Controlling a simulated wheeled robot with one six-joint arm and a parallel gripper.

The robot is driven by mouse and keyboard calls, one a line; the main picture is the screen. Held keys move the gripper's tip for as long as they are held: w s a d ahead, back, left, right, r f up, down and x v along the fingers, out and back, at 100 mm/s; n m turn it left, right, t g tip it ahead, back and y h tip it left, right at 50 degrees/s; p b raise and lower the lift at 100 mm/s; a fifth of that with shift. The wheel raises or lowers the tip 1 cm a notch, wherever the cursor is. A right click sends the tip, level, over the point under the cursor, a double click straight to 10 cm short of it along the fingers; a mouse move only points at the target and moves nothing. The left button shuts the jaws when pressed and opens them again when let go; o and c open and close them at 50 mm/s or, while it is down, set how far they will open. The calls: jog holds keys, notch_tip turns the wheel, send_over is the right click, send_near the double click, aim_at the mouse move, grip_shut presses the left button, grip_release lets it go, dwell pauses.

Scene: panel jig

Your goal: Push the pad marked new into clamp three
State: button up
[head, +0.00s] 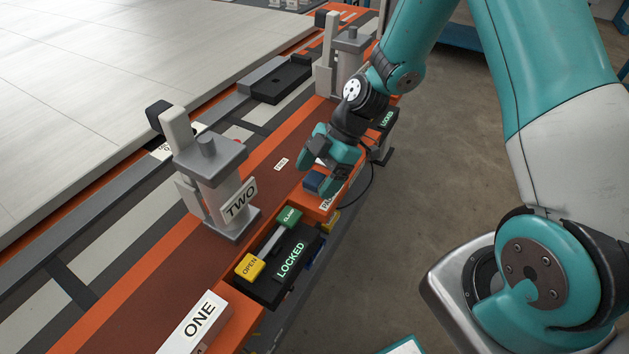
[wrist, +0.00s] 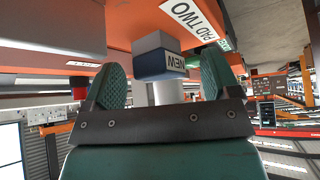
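The pad marked NEW (wrist: 160,55) is a small block with a blue, white-labelled face. In the wrist view it stands by the orange rail beside a PAD TWO label (wrist: 193,22). In the head view its blue top (head: 315,181) shows just below my gripper (head: 328,172). My gripper is open; its two teal fingers (wrist: 163,85) stand either side of the pad, with a gap at the right finger. Contact at the left finger is unclear. A grey clamp (head: 347,62) stands behind my arm, its number not readable; it may be clamp three.
The clamp marked TWO (head: 213,170) stands left of my gripper. A black LOCKED box (head: 290,258) with a yellow OPEN button and green button is in front of it. Another LOCKED box (head: 388,120) is farther back. A ONE sign (head: 200,322) is nearest. Bare floor lies right of the rail.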

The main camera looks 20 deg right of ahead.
notch_tip(320, 180, up, 8)
jog(key=d+p, duration=0.1)
jog(key=p, duration=0.5)
jog(key=shift+d+r, duration=0.25)
jog(key=shift+d, duration=0.1)
jog(key=shift+w+r, duration=0.1)
dwell(0.4)
jog(key=s+a+r+m+h, duration=0.1)
jog(key=s+a+r+m, duration=0.1)
jog(key=s+r+m, duration=0.2)
jog(key=s+a+r+m, duration=0.2)
jog(key=s+r+m, duration=0.2)
jog(key=s+r, duration=0.4)
jog(key=s+a+r+m+t+h, duration=0.1)
jog(key=s+a+r+m, duration=0.1)
jog(key=s+r+m, duration=0.2)
notch_tip(320, 180, up, 3)
jog(key=s, duration=0.3)
jog(key=shift+a+m+h, duration=0.3)
jog(key=shift+w+f, duration=0.1)
